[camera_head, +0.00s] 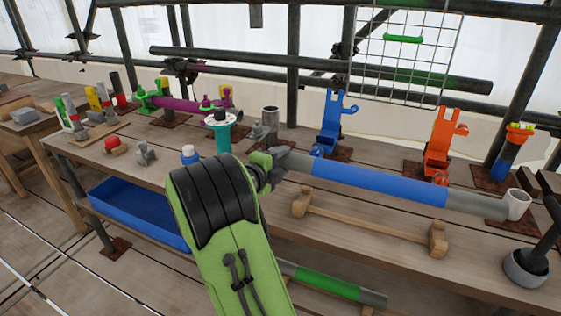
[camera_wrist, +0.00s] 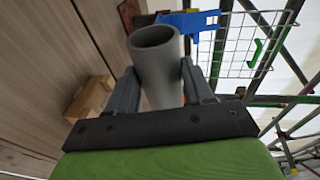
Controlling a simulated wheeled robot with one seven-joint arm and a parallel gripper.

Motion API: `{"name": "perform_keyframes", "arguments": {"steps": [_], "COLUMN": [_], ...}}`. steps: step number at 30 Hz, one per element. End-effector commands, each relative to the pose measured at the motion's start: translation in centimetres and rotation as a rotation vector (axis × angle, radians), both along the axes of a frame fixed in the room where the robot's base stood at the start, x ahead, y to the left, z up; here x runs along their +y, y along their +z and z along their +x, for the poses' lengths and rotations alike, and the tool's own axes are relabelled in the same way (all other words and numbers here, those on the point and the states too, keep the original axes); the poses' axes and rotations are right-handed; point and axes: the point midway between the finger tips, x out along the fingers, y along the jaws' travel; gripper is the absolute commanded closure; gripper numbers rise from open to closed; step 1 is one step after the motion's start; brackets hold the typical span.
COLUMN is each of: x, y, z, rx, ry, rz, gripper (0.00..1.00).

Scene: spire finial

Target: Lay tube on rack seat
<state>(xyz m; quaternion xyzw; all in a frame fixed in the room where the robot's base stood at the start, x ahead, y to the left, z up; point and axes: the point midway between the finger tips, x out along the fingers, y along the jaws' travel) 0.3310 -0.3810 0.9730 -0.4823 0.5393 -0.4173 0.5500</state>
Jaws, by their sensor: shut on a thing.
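A long tube (camera_head: 380,182), grey at both ends with a blue middle, is held level above the bench, slanting down to the right in the head view. My gripper (camera_head: 272,163) is shut on its left grey end. In the wrist view the tube's hollow grey end (camera_wrist: 158,75) stands between the two fingers of my gripper (camera_wrist: 160,88). A wooden rack (camera_head: 365,225), a bar with a raised block at each end, lies on the bench below and in front of the tube, apart from it. One block also shows in the wrist view (camera_wrist: 90,97).
Blue (camera_head: 331,125) and orange (camera_head: 440,145) clamp stands are behind the tube. A white cup (camera_head: 517,204) stands near its right end. A teal post (camera_head: 220,133) with a white flange is left of my gripper. A green-banded tube (camera_head: 325,283) lies below the bench top.

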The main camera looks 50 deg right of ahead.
Motion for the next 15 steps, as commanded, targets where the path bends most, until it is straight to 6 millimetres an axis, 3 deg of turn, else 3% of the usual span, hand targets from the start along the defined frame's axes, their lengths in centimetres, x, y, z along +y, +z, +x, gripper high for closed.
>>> {"name": "perform_keyframes", "arguments": {"steps": [15], "x": [-0.1], "y": [-4.0], "z": [-0.1], "rx": [0.010], "ry": [-0.002], "rz": [-0.006], "gripper": [1.00]}}
